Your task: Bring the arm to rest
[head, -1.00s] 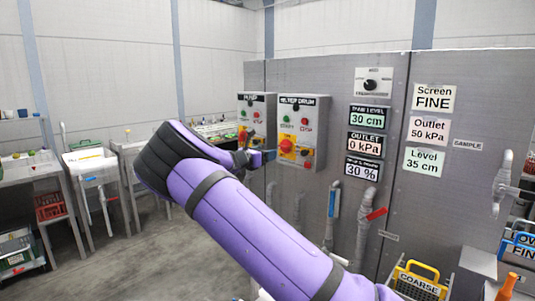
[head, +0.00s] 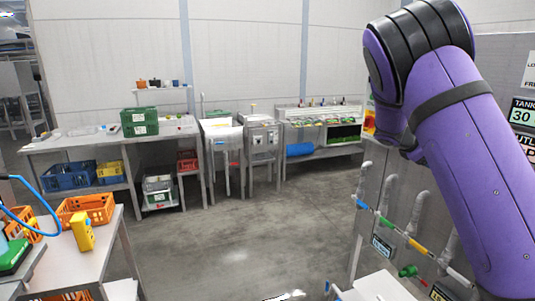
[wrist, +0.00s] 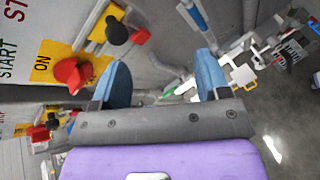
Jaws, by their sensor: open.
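My gripper (wrist: 163,80) shows in the wrist view with its two blue fingers spread apart and nothing between them. In the head view my purple arm rises along the right side, bent at the top, and the gripper is hidden behind it. In the wrist view a red knob (wrist: 72,75) on a yellow plate marked ON lies just left of the left finger. I cannot tell how much space separates them.
The grey panel wall with pipes and coloured valve handles (head: 410,243) stands close on the right. An orange crate (head: 86,209) sits on a near left table. Benches (head: 45,147) line the back wall. The middle floor (head: 245,225) is clear.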

